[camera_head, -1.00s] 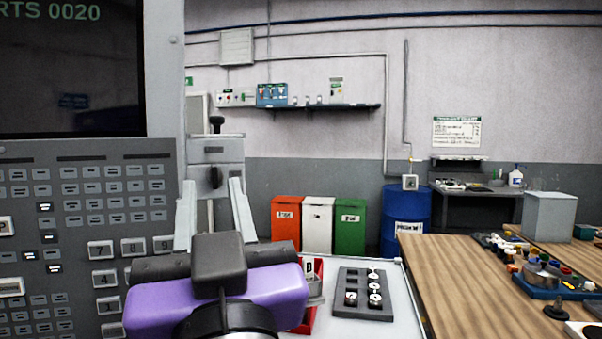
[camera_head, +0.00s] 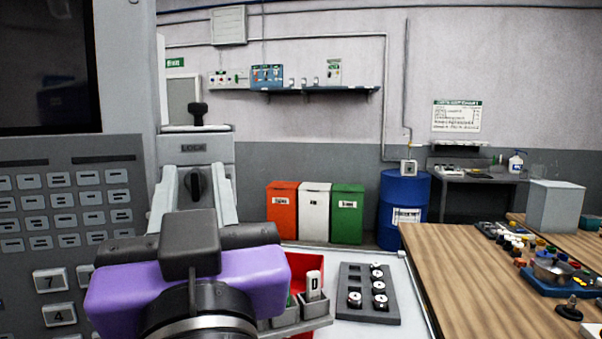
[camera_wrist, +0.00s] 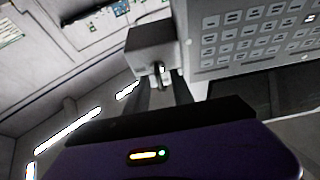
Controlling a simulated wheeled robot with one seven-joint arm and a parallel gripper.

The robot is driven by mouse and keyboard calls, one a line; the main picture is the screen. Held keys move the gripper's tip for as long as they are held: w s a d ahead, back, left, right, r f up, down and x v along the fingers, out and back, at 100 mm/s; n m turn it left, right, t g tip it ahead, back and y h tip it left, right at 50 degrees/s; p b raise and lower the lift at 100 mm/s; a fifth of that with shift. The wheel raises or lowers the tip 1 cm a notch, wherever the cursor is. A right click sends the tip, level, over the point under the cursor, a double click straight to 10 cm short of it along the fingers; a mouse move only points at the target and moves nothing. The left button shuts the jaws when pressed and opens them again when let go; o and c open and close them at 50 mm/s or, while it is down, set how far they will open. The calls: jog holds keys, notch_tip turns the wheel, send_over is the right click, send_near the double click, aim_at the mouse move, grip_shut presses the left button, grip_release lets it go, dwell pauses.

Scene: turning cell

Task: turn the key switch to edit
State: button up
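The key switch (camera_head: 195,184) is a dark knob on the front of a light grey box (camera_head: 212,150), beside the machine's keypad panel. The box bears a dark label that seems to read LOCK; I can make out no edit mark. The knob stands roughly upright. My gripper (camera_head: 192,174) is open, with one pale finger on each side of the knob in the picture. In the wrist view the switch (camera_wrist: 160,70) shows just beyond and between the dark-looking fingers (camera_wrist: 161,92). I cannot tell whether the fingers touch it. My purple gripper body hides the area below.
A black-topped lever (camera_head: 198,114) stands on the box. The keypad panel (camera_head: 70,195) is close on the left. Below right are a red bin (camera_head: 304,266) and a dark tray (camera_head: 352,279) with round parts. A wooden bench (camera_head: 455,270) stands at the right.

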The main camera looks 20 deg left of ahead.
grip_shut()
jog(key=shift+m+h, duration=0.3)
jog(key=shift+m, duration=0.2)
jog(key=m, duration=0.2)
jog(key=m+t+h, duration=0.1)
jog(key=shift+m+t+h, duration=0.3)
jog(key=shift+m, duration=0.1)
jog(key=m+h, duration=0.1)
jog(key=m, duration=0.1)
jog(key=m+t+h+b, duration=0.1)
jog(key=m, duration=0.2)
jog(key=shift+h, duration=0.3)
jog(key=m+h+b, duration=0.1)
jog(key=m, duration=0.2)
jog(key=m+h, duration=0.1)
jog(key=m, duration=0.3)
jog(key=shift+g+h+b, duration=0.3)
jog(key=shift+b, duration=0.1)
jog(key=m+h, duration=0.1)
jog(key=m, duration=0.1)
jog(key=m+g+b, duration=0.1)
jog(key=m, duration=0.2)
jog(key=shift+d+f+m+h, duration=0.1)
jog(key=shift+m+h, duration=0.2)
jog(key=shift+h, duration=0.1)
jog(key=shift+g, duration=0.3)
jog(key=shift+w, duration=0.1)
